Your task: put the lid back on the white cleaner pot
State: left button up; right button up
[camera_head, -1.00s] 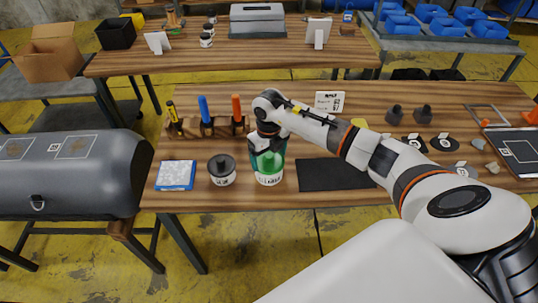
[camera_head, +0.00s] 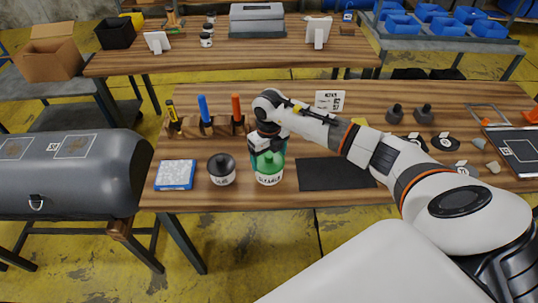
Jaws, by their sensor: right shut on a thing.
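The white cleaner pot (camera_head: 268,179), with dark lettering on its side, stands upright near the front edge of the wooden table. The green lid (camera_head: 269,161) is at the pot's mouth, below my right gripper. My right gripper (camera_head: 266,150) reaches in from the right, points down over the pot and is shut on the green lid. The fingers hide part of the lid, and I cannot tell whether it is fully seated or slightly raised. My left gripper is not in view.
A black mat (camera_head: 334,174) lies to the right.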

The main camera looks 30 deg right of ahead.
dwell(0.6)
jog(key=o, duration=0.7)
jog(key=shift+o, duration=0.2)
jog(key=shift+r, duration=0.1)
jog(key=shift+r+p, duration=2.35)
jog(key=shift+r, duration=1.05)
grip_shut()
